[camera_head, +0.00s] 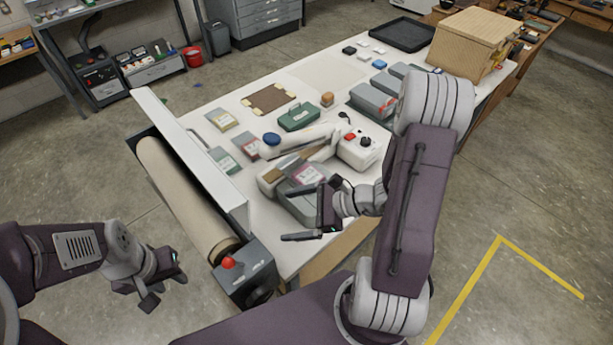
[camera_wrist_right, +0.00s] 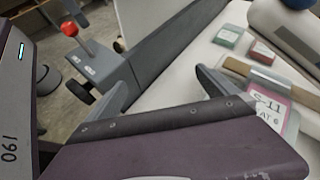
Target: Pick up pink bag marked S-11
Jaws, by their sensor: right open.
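In the right wrist view the label of this bag (camera_wrist_right: 268,108) reads S-11, at the right edge of the picture. My right gripper (camera_head: 296,213) is open and empty, just in front of the bag and box at the table's near edge. Its two fingers (camera_wrist_right: 160,85) stand apart in the wrist view, with the bag to their right. My left gripper (camera_head: 164,289) is low at the left, away from the table, with its fingers apart and nothing between them.
Bags with green (camera_head: 222,160) and red (camera_head: 247,147) labels lie to the left. A white device (camera_head: 364,146) and grey boxes (camera_head: 373,102) stand behind. A roll holder (camera_head: 185,195) with a red knob lines the left table edge. A wooden box (camera_head: 470,44) stands far right.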

